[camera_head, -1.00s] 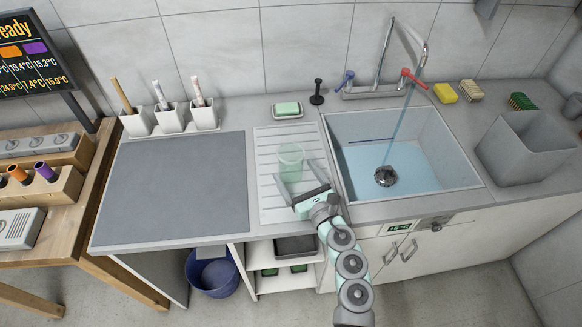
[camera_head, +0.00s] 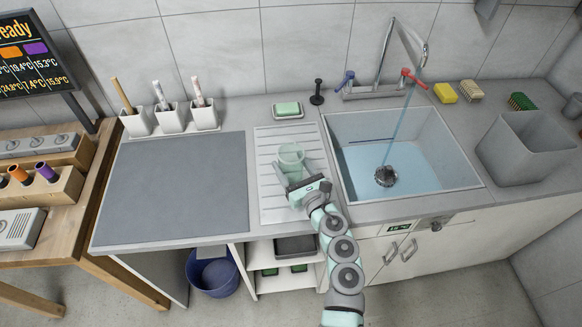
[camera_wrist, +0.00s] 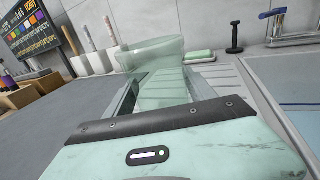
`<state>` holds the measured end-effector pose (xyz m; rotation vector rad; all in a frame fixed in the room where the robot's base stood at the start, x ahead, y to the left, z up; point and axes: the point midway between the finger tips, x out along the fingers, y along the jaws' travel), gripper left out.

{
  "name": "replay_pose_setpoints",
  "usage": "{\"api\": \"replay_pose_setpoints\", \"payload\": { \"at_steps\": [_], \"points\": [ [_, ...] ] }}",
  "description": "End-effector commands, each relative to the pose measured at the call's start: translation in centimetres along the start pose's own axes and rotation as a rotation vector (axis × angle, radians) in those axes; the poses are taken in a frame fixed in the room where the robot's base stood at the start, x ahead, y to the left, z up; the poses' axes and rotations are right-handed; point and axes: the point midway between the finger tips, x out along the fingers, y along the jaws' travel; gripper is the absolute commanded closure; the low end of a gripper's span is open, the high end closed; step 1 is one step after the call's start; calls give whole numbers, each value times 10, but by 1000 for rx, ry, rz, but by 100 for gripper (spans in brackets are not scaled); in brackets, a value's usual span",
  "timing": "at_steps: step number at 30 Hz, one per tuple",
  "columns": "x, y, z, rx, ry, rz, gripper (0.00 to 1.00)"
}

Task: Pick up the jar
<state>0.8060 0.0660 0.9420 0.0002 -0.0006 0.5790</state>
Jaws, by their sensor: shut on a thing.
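The jar (camera_head: 290,154) is a clear, pale green glass vessel at the upper middle of the white ribbed drainboard, left of the sink. In the wrist view the jar (camera_wrist: 152,52) stands straight ahead, its wide rim above and its lower part between the fingers. My gripper (camera_head: 294,176) reaches it from the front and is shut on it, one finger on each side. The gripper also shows in the wrist view (camera_wrist: 165,92). The fingers partly hide the jar's base, so I cannot tell whether it touches the drainboard.
The sink (camera_head: 445,165) with running water is to the right. A green soap on a dish (camera_head: 288,116) and a black stopper (camera_head: 317,98) stand behind the jar. White holders with brushes (camera_head: 171,120) stand at the back left. The grey mat (camera_head: 180,185) is clear.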

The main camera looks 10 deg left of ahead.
Motion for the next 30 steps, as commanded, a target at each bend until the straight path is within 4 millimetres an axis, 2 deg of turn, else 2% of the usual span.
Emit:
{"api": "replay_pose_setpoints", "payload": {
  "at_steps": [2,13,23,26,30],
  "points": [
    [0,0,0,0,0,0,58],
    [0,0,0,0,0,0,88],
    [0,0,5,-2,0,1,89],
    [0,0,15,-4,0,2,89],
    [0,1,39,-6,2,4,89]
  ]
}}
